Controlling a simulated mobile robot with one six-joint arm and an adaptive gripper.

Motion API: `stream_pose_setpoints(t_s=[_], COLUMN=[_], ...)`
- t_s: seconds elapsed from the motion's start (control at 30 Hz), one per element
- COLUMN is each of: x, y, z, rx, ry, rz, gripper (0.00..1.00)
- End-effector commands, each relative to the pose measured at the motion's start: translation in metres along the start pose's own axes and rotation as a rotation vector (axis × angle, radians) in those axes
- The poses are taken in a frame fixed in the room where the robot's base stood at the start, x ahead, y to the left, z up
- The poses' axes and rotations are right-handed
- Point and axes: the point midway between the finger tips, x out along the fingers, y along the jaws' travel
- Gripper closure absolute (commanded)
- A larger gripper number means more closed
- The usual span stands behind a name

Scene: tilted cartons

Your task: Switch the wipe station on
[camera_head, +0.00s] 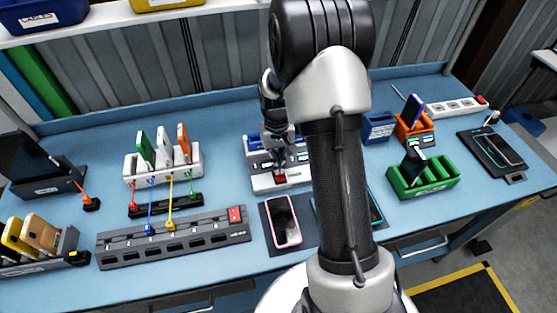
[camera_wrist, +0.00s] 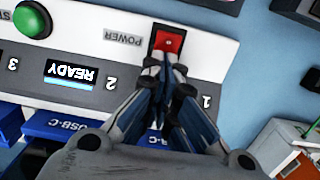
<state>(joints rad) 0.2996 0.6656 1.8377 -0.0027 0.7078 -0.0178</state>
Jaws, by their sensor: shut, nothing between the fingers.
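The wipe station (camera_head: 261,184) is a white box at the middle of the blue bench, partly hidden behind my arm in the head view. In the wrist view the station (camera_wrist: 215,60) appears upside down. Its red POWER switch (camera_wrist: 168,41) is near the top centre, and a lit display (camera_wrist: 70,73) reads READY. A green button (camera_wrist: 32,19) is at the upper left. My gripper (camera_wrist: 166,66) is shut and empty, its fingertips right beside the switch; I cannot tell whether they touch it. My gripper also shows in the head view (camera_head: 280,166).
Blue USB-C blocks (camera_wrist: 62,128) sit along the station's edge. A phone (camera_head: 284,220) lies on a dark mat in front. A grey slotted strip (camera_head: 175,238) lies to the left, a white phone rack (camera_head: 182,168) behind it. A green rack (camera_head: 422,180) stands to the right.

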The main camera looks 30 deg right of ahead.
Motion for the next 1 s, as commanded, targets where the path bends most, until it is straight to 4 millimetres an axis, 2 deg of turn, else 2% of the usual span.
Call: stream_pose_setpoints(t_s=[0.03, 0.37, 0.77, 0.87, 1.0], x=[0.012, 0.013, 0.008, 0.003, -0.018], y=[0.0, 0.0, 0.0, -0.001, -0.002], z=[0.004, 0.007, 0.021, 0.022, 0.019], rx=[0.0, 0.0, 0.0, 0.0, -0.001], ry=[-0.014, -0.016, -0.018, -0.019, -0.011], rz=[0.0, 0.0, -0.001, 0.0, 0.0], gripper=[1.0, 1.0, 1.0, 1.0, 1.0])
